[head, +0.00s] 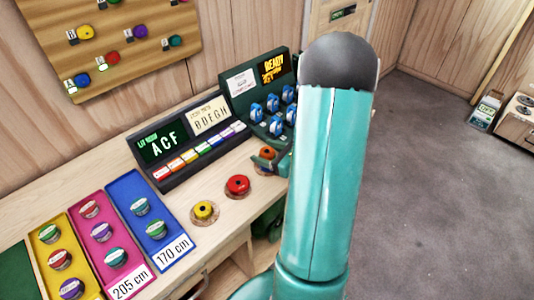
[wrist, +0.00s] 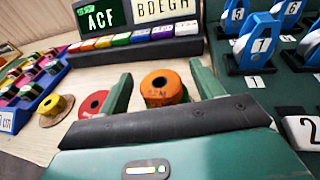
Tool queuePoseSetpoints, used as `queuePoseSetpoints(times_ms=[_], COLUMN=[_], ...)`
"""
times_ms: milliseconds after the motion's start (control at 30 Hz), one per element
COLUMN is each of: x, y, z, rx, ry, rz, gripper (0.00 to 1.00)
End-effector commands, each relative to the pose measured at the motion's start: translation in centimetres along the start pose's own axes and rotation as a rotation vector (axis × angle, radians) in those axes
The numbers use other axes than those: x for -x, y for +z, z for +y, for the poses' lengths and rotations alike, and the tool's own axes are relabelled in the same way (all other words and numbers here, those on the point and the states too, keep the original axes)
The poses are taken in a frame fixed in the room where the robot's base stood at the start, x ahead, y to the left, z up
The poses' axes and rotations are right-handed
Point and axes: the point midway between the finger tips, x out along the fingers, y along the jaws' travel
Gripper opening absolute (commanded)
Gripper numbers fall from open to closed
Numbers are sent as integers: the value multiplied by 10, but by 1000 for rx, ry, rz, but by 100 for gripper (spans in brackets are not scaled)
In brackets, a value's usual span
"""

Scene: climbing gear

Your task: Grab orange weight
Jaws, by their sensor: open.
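The orange weight (wrist: 161,88) is a short round piece with a dark centre hole and faint lettering on its side. It stands on the wooden desk between the two green fingers of my gripper (wrist: 161,72), in the wrist view. The fingers are spread, with a visible gap on both sides of the weight. In the head view the orange weight (head: 267,153) shows beside my arm, and my gripper there is mostly hidden behind the arm.
A red weight (head: 237,186) and a yellow weight (head: 204,211) stand left of the orange one. Behind is a console (head: 163,150) with coloured keys. Blue numbered devices (wrist: 258,45) stand close on the right. Coloured trays with small pieces (head: 155,230) lie to the left.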

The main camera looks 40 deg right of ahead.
Motion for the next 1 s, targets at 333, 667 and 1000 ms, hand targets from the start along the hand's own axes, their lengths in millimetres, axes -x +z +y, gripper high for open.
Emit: queuePoseSetpoints(times_ms=[333, 667, 1000], x=[0, 0, 2], y=[0, 1, 16], z=[0, 0, -3], rx=[0, 1, 4], ry=[0, 0, 2], rz=[0, -1, -3], gripper=[39, 13, 13])
